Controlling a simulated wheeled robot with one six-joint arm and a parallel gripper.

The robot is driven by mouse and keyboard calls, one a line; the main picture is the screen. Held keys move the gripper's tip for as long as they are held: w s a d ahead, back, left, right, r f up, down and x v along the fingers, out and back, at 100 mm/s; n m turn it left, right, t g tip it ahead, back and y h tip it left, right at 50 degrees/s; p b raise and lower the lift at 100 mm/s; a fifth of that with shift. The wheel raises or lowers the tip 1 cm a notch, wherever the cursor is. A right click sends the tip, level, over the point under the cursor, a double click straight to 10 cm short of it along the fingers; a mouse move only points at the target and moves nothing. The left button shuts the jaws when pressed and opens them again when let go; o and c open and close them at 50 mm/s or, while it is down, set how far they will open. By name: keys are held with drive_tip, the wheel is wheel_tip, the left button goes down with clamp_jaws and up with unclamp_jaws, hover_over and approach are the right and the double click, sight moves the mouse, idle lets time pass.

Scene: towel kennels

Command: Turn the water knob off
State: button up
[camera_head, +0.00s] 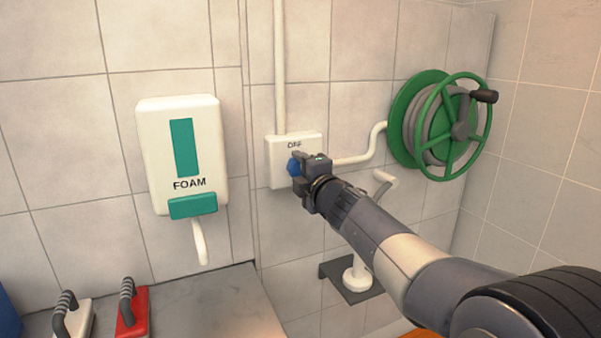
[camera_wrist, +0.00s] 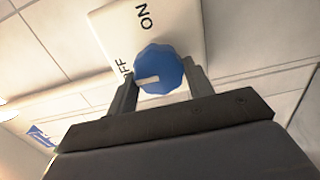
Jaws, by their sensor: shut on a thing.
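The blue water knob (camera_wrist: 165,62) sits on a white wall box (camera_wrist: 190,20) marked ON, with a partly hidden second label ending in "FF". The knob's white pointer line points left in the wrist view, toward the "FF" side and away from ON. My gripper (camera_wrist: 160,88) has one finger on each side of the knob and is shut on it. In the head view, my gripper (camera_head: 300,168) reaches the box (camera_head: 280,150) from the lower right and hides most of the knob (camera_head: 292,166).
A white pipe (camera_head: 280,65) runs up from the box, and another (camera_head: 360,158) leads to a green hose reel (camera_head: 440,125) at right. A FOAM dispenser (camera_head: 150,150) hangs at left. Red (camera_head: 132,312) and white (camera_head: 75,320) brushes lie on the grey counter (camera_head: 215,310).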

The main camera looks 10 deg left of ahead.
drive_tip(key=o, duration=1)
drive_tip(key=shift+c, duration=0.2)
drive_tip(key=v, duration=1.1)
drive_tip(key=shift+b, duration=0.3)
drive_tip(key=shift+w+a, duration=0.15)
drive_tip(key=x, duration=1)
drive_tip(key=shift+w+a+p, duration=0.15)
drive_tip(key=shift+w+p, duration=0.1)
drive_tip(key=shift+p, duration=0.1)
